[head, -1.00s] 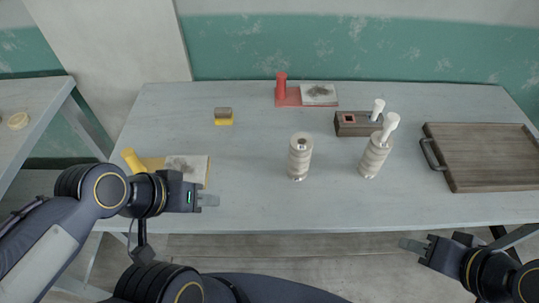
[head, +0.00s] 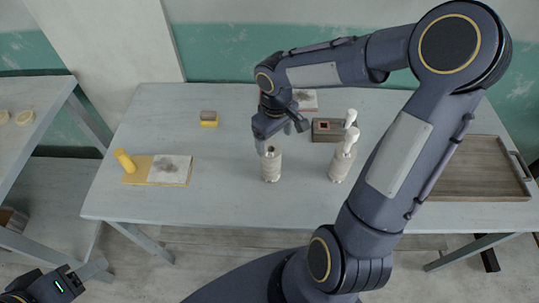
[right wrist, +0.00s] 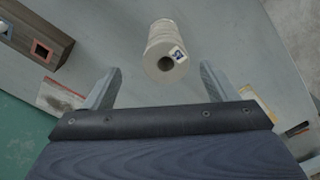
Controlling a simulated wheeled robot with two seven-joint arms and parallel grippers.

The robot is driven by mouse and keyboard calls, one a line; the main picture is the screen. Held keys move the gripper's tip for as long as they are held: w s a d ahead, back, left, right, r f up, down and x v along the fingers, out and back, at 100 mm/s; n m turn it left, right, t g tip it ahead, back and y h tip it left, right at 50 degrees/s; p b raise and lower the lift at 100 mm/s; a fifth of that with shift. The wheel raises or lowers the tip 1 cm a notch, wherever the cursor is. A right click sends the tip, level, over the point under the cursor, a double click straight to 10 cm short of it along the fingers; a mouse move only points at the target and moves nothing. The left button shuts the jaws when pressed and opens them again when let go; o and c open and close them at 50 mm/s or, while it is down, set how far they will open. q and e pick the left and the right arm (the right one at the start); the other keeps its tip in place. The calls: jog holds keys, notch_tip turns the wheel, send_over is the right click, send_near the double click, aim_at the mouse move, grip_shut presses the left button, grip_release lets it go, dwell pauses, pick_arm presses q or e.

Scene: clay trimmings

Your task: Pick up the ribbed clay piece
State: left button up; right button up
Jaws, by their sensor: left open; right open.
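A pale, ribbed clay cylinder (head: 271,166) stands upright on the grey table, with a dark hole in its top. In the right wrist view the cylinder (right wrist: 166,48) shows between and beyond my fingertips, with a small blue-and-white mark by the hole. My right gripper (head: 280,134) is open and empty just above and behind it; its two fingers also show in the right wrist view (right wrist: 160,80). I see no contact. A similar cylinder (head: 340,167) with a white-topped stick in it stands to the right. My left gripper (head: 92,271) is open, low at the left, off the table.
A brown block (head: 325,131) with a red-rimmed square hole stands behind the cylinders. A yellow board (head: 140,172) with a sheet lies at left, a small yellow-and-brown block (head: 208,119) behind it. A wooden tray (head: 470,170) is at right, partly behind my right arm.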

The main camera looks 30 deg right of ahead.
aim_at(271, 156)
jog(key=shift+w+f, duration=0.3)
jog(key=shift+w, duration=0.1)
jog(key=f, duration=0.5)
jog(key=f+p, duration=0.1)
jog(key=f, duration=0.2)
jog(key=shift+s+a, duration=0.15)
jog(key=shift+a, duration=0.2)
jog(key=shift+r, duration=0.1)
jog(key=c, duration=1.5)
